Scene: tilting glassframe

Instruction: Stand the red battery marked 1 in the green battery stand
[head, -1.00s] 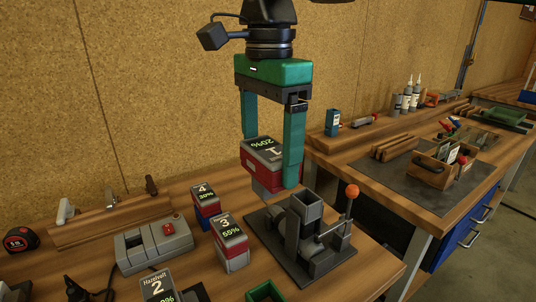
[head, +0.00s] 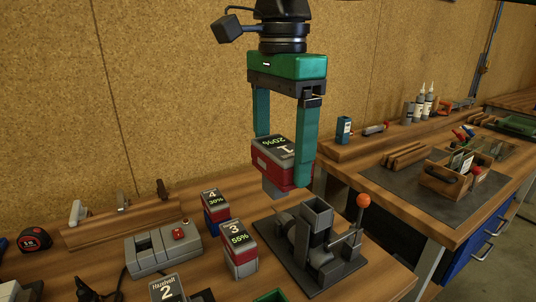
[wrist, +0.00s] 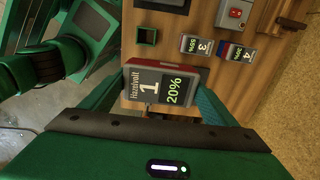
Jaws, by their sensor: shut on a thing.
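The red battery marked 1 (head: 283,163), with a dark top reading 20%, hangs upright above the bench in the head view. My gripper (head: 284,158) is shut on it, one teal finger on each side. The wrist view shows the battery's labelled top (wrist: 160,86) between the fingers. The green battery stand (wrist: 147,36) is a small square open-topped holder, apart from the held battery. In the head view only a sliver of the stand (head: 270,296) shows at the bottom edge.
A grey clamp with an orange-knobbed lever (head: 316,243) stands on the bench below and right of the held battery. Batteries 3 (head: 240,249), 4 (head: 215,213) and 2 (head: 168,289) stand to the left. A grey charger-like box (head: 163,250) lies behind.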

